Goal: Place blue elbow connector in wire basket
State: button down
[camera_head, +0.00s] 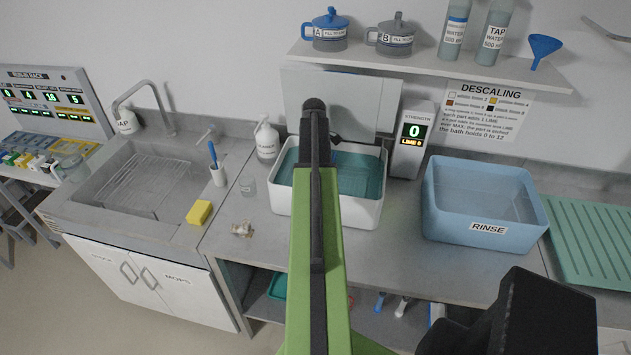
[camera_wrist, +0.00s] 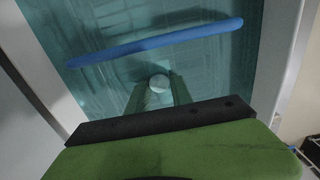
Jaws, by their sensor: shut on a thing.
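In the wrist view my gripper (camera_wrist: 158,90) points down over teal liquid, its green fingers closed on a small pale, rounded thing (camera_wrist: 160,84). Its shape is mostly hidden, and I cannot tell from its colour that it is the blue elbow connector. A blue bar (camera_wrist: 155,41), which looks like a basket handle, crosses beyond the fingertips. Faint wire lines show in the liquid around it. In the head view the white tub (camera_head: 345,212) holds the teal liquid, with a faint wire grid to the right of my arm. My arm hides the gripper there.
A strength display (camera_head: 412,140) stands right of the tub, then a blue rinse tub (camera_head: 485,229) and a green draining board (camera_head: 600,240). A shelf (camera_head: 430,68) hangs above.

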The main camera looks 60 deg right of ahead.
notch_tip(320, 180, down, 3)
jog(key=shift+f+b, duration=0.15)
jog(key=shift+b, duration=0.9)
jog(key=shift+r, duration=0.25)
jog(key=shift+f, duration=0.2)
jog(key=c, duration=1.1)
grip_release()
jog(key=shift+c, duration=0.2)
jog(key=shift+r, duration=0.1)
notch_tip(320, 180, up, 12)
jog(key=p, duration=1.2)
jog(key=shift+r+p, duration=0.25)
jog(key=shift+p, duration=0.15)
jog(key=shift+f, duration=0.15)
